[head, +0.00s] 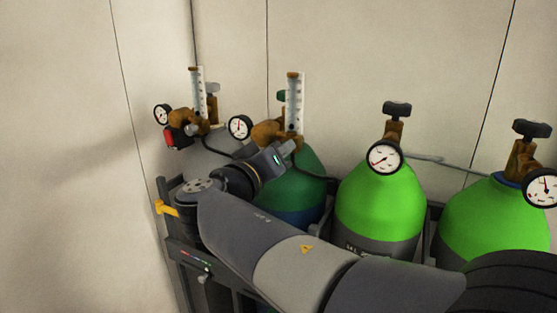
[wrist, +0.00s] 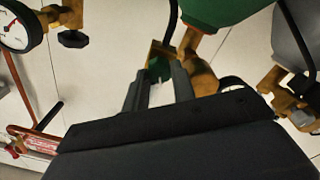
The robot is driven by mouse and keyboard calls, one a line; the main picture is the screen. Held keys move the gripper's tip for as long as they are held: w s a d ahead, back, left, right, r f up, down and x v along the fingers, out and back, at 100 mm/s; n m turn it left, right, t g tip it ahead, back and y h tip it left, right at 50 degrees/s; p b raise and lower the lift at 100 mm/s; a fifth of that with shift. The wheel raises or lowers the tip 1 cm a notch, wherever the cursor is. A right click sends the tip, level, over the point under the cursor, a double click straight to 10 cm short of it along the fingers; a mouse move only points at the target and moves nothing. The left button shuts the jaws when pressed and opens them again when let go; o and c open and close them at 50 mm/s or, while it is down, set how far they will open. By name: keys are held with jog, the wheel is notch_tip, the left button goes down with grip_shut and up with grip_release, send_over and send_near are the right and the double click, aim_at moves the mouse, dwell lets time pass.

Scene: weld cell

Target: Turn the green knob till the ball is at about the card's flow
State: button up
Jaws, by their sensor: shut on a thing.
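In the wrist view, a green knob (wrist: 157,69) sits between the fingertips of my gripper (wrist: 158,84), on a brass fitting below the dark green cylinder (wrist: 215,10). My gripper is shut on it. In the head view, my gripper (head: 289,149) reaches the base of the flow tube (head: 295,103) on the dark green cylinder (head: 305,175); the held knob is hidden there. The tube is upright with a scale, but its ball is too small to make out. I see no readable card.
A second flow tube (head: 198,92) with a red part (head: 176,138) stands left. Two bright green cylinders (head: 380,200) with gauges (head: 385,157) stand right. A dark rack (head: 178,240) holds them against the pale wall. A hose (head: 310,172) runs close by my gripper.

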jog(key=n+p, duration=0.4)
jog(key=n, duration=0.7)
jog(key=n+y+p, duration=0.1)
jog(key=n+p, duration=0.3)
jog(key=n, duration=0.8)
jog(key=shift+d+f+t, duration=0.1)
jog(key=shift+f+t, duration=0.05)
jog(key=shift+t, duration=0.15)
jog(key=o, duration=1)
jog(key=shift+s, duration=0.1)
jog(key=b+v, duration=0.1)
jog(key=v, duration=0.9)
jog(key=shift+s+b, duration=0.3)
